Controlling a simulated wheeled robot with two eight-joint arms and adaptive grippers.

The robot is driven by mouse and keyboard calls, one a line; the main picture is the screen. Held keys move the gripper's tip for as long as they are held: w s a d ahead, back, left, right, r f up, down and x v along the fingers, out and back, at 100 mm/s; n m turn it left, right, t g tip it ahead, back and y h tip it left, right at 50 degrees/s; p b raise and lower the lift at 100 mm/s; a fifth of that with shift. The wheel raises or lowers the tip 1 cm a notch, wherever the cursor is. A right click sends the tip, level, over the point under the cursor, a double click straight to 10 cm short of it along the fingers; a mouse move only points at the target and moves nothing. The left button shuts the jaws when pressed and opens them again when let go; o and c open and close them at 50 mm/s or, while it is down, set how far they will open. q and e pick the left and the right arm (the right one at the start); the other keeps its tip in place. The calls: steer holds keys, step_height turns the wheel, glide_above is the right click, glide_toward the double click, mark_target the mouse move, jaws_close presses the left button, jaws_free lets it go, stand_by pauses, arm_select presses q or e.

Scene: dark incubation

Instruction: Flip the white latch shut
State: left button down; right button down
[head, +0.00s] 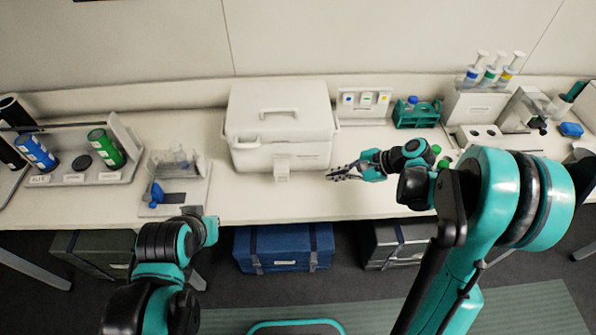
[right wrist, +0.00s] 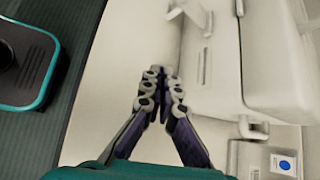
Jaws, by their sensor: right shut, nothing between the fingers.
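A white lidded box (head: 262,153) stands on the bench, its lid down with a handle on top. The white latch (head: 282,169) is at the middle of its front and juts outward from the wall. In the right wrist view the latch (right wrist: 190,14) shows at the top, beside the box front (right wrist: 222,75). My right gripper (head: 329,176) is shut and empty, just right of the box's front corner and apart from the latch. Its fingertips (right wrist: 161,74) meet over bare bench in the right wrist view.
A tray with glassware and a blue item (head: 157,193) lies left of the box. A rack with blue and green cylinders (head: 106,148) is farther left. A teal rack (head: 416,115) stands behind my right arm. The bench front (head: 250,208) is clear.

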mark_target(282, 172)
steer(key=shift+s, duration=0.1)
steer(key=b+x, duration=0.2)
steer(key=x, duration=0.8)
steer(key=shift+b, duration=0.3)
steer(key=a, duration=0.1)
steer(key=a+r, duration=0.1)
steer(key=s+a+r, duration=0.1)
steer(key=shift+a, duration=0.1)
steer(key=shift+w+a, duration=0.1)
steer(key=shift+a, duration=0.05)
